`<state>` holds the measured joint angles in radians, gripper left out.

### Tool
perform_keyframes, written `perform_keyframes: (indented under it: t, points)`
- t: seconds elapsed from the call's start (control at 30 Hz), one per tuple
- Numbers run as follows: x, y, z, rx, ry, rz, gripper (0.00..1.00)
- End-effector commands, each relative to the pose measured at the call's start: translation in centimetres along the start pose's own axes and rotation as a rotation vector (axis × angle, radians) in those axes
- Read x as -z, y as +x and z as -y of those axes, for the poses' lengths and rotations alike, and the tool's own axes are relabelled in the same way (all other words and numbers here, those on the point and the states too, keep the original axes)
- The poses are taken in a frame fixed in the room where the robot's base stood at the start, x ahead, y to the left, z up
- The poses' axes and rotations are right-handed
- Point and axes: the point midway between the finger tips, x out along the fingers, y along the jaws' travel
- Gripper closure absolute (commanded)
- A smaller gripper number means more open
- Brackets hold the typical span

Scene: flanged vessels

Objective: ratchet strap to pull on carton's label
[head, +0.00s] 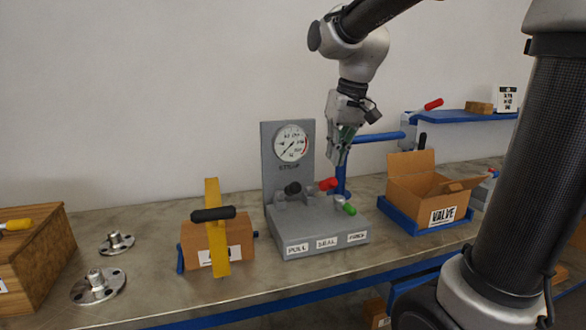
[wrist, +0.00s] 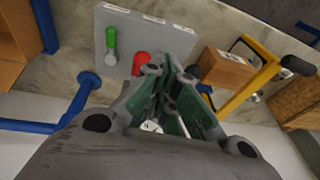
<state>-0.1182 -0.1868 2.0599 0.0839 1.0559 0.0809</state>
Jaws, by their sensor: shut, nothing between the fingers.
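A small carton (head: 240,233) stands on the bench with a yellow strap (head: 215,238) upright around it. A black handle (head: 213,214) crosses the strap. The carton's front label (head: 206,257) is partly covered by the strap and too small to read. Right of it, a grey station (head: 318,231) bears a dial (head: 291,144), a black lever (head: 292,188), a red lever (head: 328,184) and a green lever (head: 349,209), with plates below, one reading PULL. My gripper (head: 337,160) is shut and empty, above the station's right side. The wrist view also shows the carton (wrist: 226,69) and strap (wrist: 258,84).
An open carton (head: 423,196) labelled VALVE sits in a blue tray (head: 391,226) at the right. A blue post with an arm (head: 372,138) stands behind the station. Metal flanges (head: 98,287) and a wooden crate (head: 35,263) are at the left. A blue shelf (head: 465,115) is behind.

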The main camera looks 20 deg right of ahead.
Motion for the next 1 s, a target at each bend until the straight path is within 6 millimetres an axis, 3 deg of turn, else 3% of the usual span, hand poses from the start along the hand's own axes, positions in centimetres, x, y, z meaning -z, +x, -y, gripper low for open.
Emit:
perform_keyframes:
  t: [0.03,0.1,0.2,0.3,0.77,1.0]
  points:
    - [2.5,-0.1,0.9,0.013,0.015,0.002,1.00]
    - [5.3,-0.6,2.2,0.035,0.046,-0.002,1.00]
    - [8.2,-2.1,3.3,0.062,0.090,-0.023,1.00]
    - [9.4,-4.1,4.0,0.084,0.128,-0.048,1.00]
    - [8.9,-4.2,4.1,0.090,0.176,-0.030,1.00]
    - [9.0,-1.3,4.4,0.089,0.175,-0.027,1.00]
